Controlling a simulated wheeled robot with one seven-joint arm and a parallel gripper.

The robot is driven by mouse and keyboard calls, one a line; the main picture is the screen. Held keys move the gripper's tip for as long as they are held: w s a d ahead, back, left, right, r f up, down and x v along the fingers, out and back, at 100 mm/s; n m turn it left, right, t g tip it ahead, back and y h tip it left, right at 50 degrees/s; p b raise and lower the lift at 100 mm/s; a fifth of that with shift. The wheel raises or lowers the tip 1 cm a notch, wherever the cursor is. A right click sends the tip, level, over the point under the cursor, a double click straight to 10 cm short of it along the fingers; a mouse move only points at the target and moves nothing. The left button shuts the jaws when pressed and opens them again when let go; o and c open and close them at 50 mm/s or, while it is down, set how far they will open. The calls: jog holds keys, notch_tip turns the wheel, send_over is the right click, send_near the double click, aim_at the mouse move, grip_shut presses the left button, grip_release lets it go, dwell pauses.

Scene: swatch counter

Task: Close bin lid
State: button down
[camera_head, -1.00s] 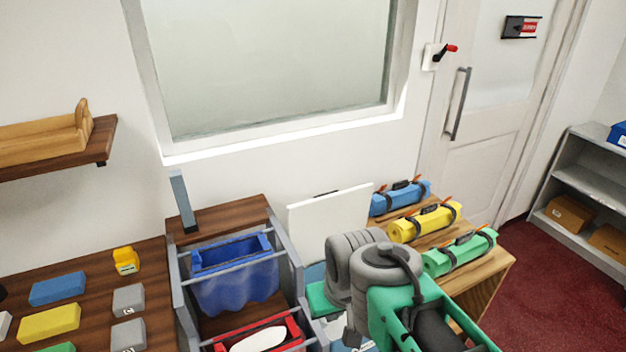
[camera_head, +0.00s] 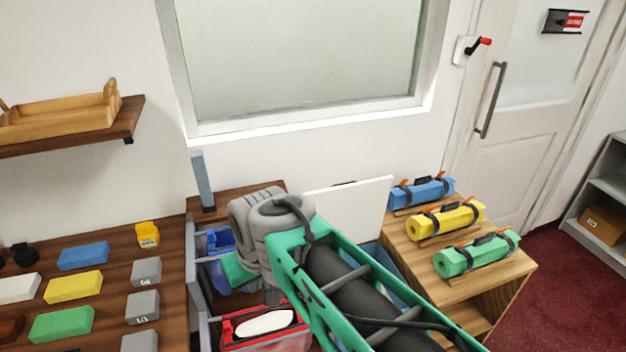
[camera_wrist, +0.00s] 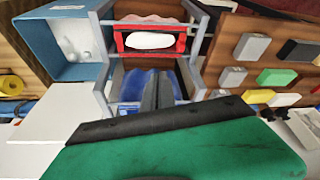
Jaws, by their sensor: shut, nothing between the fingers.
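The light blue bin (camera_wrist: 44,42) is at the upper left in the wrist view, open, with white items inside. A sliver of it (camera_head: 372,254) shows behind my arm in the head view. Its white lid (camera_head: 352,208) stands raised at the back; it also shows in the wrist view (camera_wrist: 50,127), apart from my gripper. My gripper (camera_wrist: 158,90) is shut and empty, over the rack beside the bin. Its fingers are hidden by my arm in the head view.
The grey rack (camera_head: 190,258) holds a blue bag (camera_wrist: 140,84) and a red-framed bag (camera_head: 240,330). Colored blocks lie on the left counter (camera_head: 112,268). Rolled bundles in blue, yellow (camera_head: 445,221) and green lie on the right wooden unit. A window is behind.

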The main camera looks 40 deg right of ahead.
jog(key=w+d+r+m+t+h+b, duration=0.1)
jog(key=w+d+r, duration=0.2)
jog(key=w+d, duration=0.85)
jog(key=w+d+r+m+t+b, duration=0.1)
jog(key=w+d+r+b, duration=0.15)
jog(key=w+d, duration=0.85)
jog(key=s+d+m, duration=0.1)
jog(key=s+d, duration=0.2)
jog(key=d, duration=1.4)
jog(key=w+d+r+p+x, duration=0.1)
jog(key=p+x, duration=0.1)
jog(key=x, duration=0.8)
jog(key=shift+t+h, duration=0.5)
jog(key=s, duration=0.1)
jog(key=s+a, duration=0.1)
jog(key=s+f, duration=0.1)
jog(key=shift+s+a, duration=0.2)
jog(key=shift+s, duration=0.15)
jog(key=shift+s+f, duration=0.1)
jog(key=shift+f, duration=0.05)
